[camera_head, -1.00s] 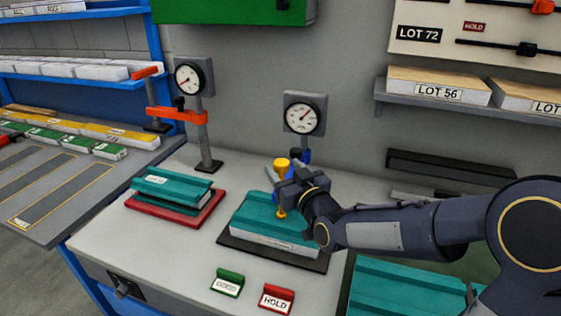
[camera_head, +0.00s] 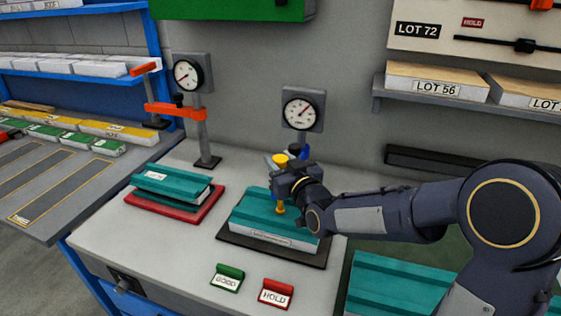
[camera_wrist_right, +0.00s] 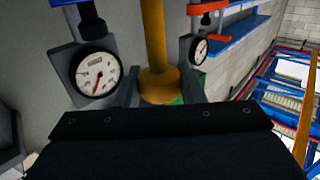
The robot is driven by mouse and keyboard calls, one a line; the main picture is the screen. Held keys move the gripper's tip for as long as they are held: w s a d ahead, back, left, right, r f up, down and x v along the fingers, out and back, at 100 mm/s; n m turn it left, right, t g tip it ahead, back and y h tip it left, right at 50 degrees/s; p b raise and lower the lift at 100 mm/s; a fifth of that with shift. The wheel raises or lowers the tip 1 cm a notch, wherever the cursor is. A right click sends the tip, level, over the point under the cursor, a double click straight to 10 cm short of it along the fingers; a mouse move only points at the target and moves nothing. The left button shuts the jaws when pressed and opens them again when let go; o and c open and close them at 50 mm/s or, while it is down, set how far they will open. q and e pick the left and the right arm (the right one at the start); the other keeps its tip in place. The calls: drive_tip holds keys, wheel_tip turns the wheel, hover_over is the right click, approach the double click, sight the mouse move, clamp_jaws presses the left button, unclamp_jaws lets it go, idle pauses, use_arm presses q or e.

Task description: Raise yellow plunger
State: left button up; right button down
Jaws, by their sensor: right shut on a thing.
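The yellow plunger (camera_head: 280,159) stands upright over the teal-topped sandwich panel (camera_head: 262,214), beside the right-hand gauge post. Its knob shows above my right gripper (camera_head: 284,182) and its lower tip shows below, close to the panel; whether it touches cannot be told. My right gripper is shut on the plunger. In the right wrist view the yellow shaft (camera_wrist_right: 155,45) and its wide collar stand between my two fingers (camera_wrist_right: 160,92). My left gripper is not in view.
The dial gauge (camera_head: 300,112) stands just behind the plunger. An orange clamp (camera_head: 176,110) and second gauge (camera_head: 188,74) stand further left. Another teal panel (camera_head: 172,182) lies on a red plate. Green (camera_head: 227,278) and red HOLD (camera_head: 276,293) tags sit in front.

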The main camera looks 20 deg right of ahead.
drive_tip(key=shift+r+p, duration=0.55)
drive_tip(key=shift+r, duration=1.55)
drive_tip(key=c, duration=1)
unclamp_jaws()
drive_tip(key=shift+o, duration=0.2)
drive_tip(key=shift+f, duration=0.1)
drive_tip(key=shift+s+d, duration=0.1)
drive_tip(key=shift+s, duration=0.25)
drive_tip(key=s+d+b, duration=0.1)
drive_tip(key=s, duration=0.6)
drive_tip(key=shift+d+b, duration=0.15)
drive_tip(key=shift+b, duration=0.15)
